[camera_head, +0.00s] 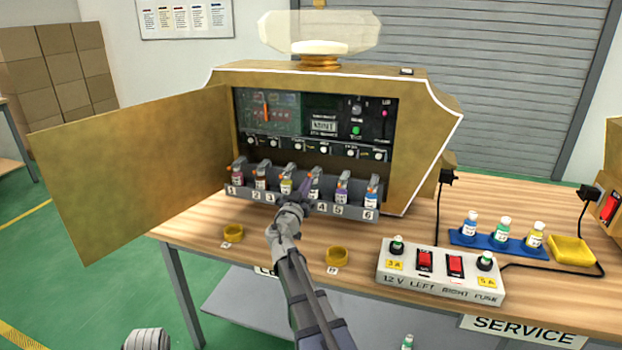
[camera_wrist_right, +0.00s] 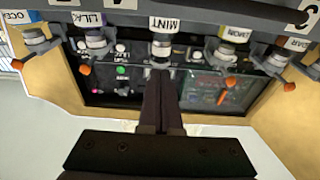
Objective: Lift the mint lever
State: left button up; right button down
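The mint bottle (camera_wrist_right: 163,25), labelled MINT, hangs at the top centre of the right wrist view, which looks upside down. Its grey lever (camera_wrist_right: 161,58) is partly covered by my fingertips, and no orange tip shows. My right gripper (camera_wrist_right: 160,74) has its two dark fingers together, with the tips right at this lever; I cannot tell whether they touch it. In the head view the right gripper (camera_head: 298,202) is in front of the bottle rack (camera_head: 258,194), around slots 3 and 4, hiding part of it. My left gripper is not in view.
The neighbouring lilac lever (camera_wrist_right: 84,70) and lemon lever (camera_wrist_right: 231,82) stand close on both sides. The machine's door (camera_head: 130,160) is open to the left. A switch box (camera_head: 440,275), a blue bottle tray (camera_head: 490,246) and yellow rings (camera_head: 337,256) sit on the table.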

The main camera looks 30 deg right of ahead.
jog(key=shift+r+p, duration=0.35)
jog(key=shift+r, duration=0.25)
jog(key=shift+w+d+r+p, duration=0.15)
jog(key=shift+r+p, duration=0.65)
jog(key=shift+w+d+r+p, duration=0.15)
jog(key=shift+d+r+p, duration=0.05)
jog(key=shift+r+p, duration=0.55)
